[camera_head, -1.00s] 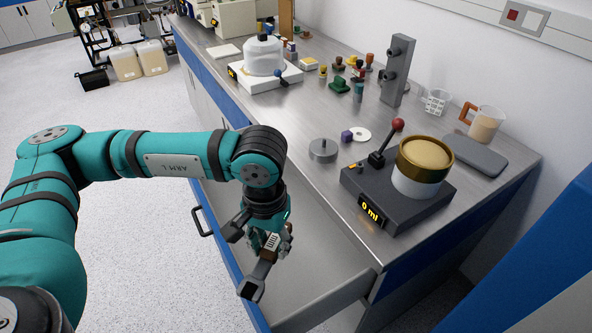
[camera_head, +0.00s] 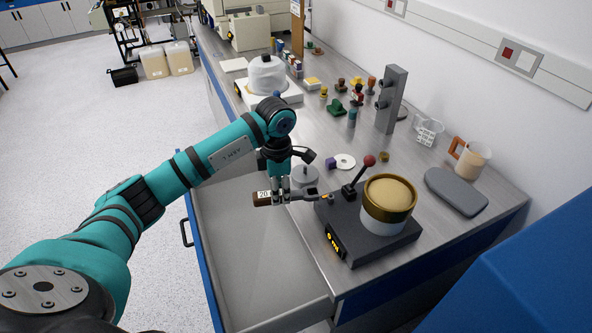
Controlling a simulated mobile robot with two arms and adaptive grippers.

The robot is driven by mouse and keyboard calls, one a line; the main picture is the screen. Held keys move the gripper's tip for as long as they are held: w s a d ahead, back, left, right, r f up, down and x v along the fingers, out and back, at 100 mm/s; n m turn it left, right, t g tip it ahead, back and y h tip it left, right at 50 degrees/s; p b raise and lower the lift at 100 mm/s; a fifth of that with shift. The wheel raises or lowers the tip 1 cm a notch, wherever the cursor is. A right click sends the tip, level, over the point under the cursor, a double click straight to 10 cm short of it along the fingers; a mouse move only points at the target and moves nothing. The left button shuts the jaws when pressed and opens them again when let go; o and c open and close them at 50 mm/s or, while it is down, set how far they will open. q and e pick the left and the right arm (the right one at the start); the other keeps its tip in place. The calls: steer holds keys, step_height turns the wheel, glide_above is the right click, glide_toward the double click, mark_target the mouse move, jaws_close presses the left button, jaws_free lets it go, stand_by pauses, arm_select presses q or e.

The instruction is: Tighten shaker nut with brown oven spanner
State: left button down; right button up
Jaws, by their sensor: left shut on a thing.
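My left gripper (camera_head: 281,199) is shut on the spanner (camera_head: 303,196). The spanner has a brown handle end (camera_head: 262,199) with a white "20" label and a grey shaft and head pointing right. It lies about level above the open drawer's edge. Its head is close to a small brass-coloured nut (camera_head: 329,198) at the back left corner of the black shaker base (camera_head: 345,236). I cannot tell whether the head touches the nut. My right gripper is not in view.
An open, empty-looking drawer (camera_head: 245,265) lies below the gripper. A grey round weight (camera_head: 305,176) stands just behind the spanner. A purple block (camera_head: 331,163), a white disc (camera_head: 345,161), a grey stand (camera_head: 390,100) and an orange-handled mug (camera_head: 470,158) are on the bench.

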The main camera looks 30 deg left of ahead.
arm_select(q)
steer(key=shift+w+a+n, duration=0.1)
steer(key=shift+a+n, duration=0.05)
steer(key=shift+n, duration=0.25)
steer(key=shift+a, duration=0.25)
steer(key=shift+w+d+f+b, duration=0.1)
steer(key=shift+d+f+b, duration=0.05)
steer(key=shift+f+b, duration=0.35)
steer(key=shift+w+d+f+b, duration=0.1)
steer(key=shift+d+f+b, duration=0.05)
steer(key=shift+f+b, duration=0.35)
steer(key=shift+w+d+f+b, duration=0.1)
steer(key=shift+d+f+b, duration=0.05)
steer(key=shift+f+b, duration=0.6)
steer(key=shift+w+d+f+b, duration=0.15)
steer(key=shift+f+b, duration=0.2)
steer(key=shift+f, duration=0.05)
steer(key=shift+w+d+f+b, duration=0.1)
steer(key=shift+f+b, duration=0.2)
steer(key=shift+f, duration=0.05)
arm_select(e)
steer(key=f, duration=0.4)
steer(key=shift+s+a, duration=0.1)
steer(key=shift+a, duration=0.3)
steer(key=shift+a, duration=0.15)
